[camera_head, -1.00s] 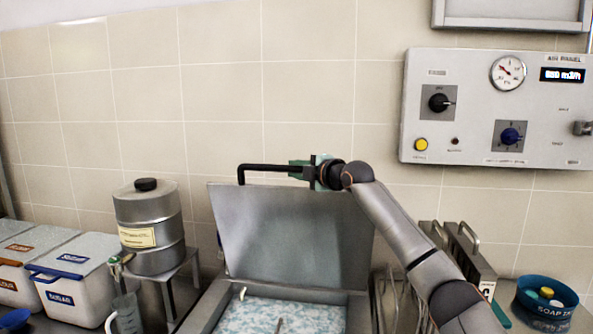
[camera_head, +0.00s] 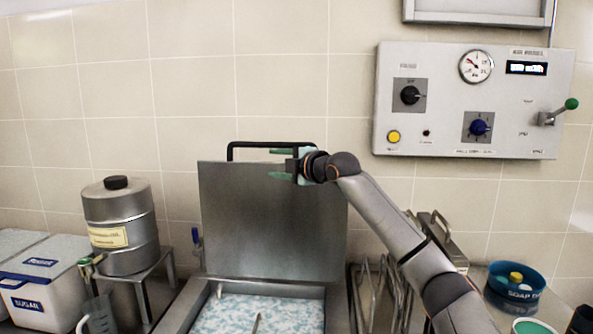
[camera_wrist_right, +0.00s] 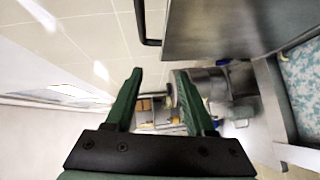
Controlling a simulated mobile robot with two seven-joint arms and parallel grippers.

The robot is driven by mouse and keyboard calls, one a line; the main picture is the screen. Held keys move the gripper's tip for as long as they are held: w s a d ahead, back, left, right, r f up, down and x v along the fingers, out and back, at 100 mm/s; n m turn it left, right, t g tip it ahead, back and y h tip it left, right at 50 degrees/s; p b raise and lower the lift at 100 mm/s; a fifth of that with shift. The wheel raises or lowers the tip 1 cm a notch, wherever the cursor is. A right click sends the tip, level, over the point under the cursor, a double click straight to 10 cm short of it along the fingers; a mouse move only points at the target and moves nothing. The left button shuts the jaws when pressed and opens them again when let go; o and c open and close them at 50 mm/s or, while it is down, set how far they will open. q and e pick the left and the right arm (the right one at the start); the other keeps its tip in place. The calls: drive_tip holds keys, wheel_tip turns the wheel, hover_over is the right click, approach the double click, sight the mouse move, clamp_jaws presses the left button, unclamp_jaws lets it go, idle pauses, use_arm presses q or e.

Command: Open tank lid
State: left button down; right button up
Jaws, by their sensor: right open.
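The tank lid (camera_head: 262,225) is a grey metal plate standing raised, close to upright, at the back of the tank (camera_head: 180,310). Its black bar handle (camera_head: 232,148) runs along the top edge. My left gripper is not in view.
The tank holds blue-white patterned contents (camera_head: 225,316) with a thin stick. A metal canister (camera_head: 122,225) on a stand and a sugar bin (camera_head: 45,270) are left. A control panel (camera_head: 450,110) hangs at right, above racks and a blue soap tub (camera_head: 515,290).

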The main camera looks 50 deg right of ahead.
drive_tip(key=s+a+r+b, duration=0.1)
drive_tip(key=s+b, duration=0.3)
drive_tip(key=s, duration=0.5)
drive_tip(key=shift+r, duration=0.1)
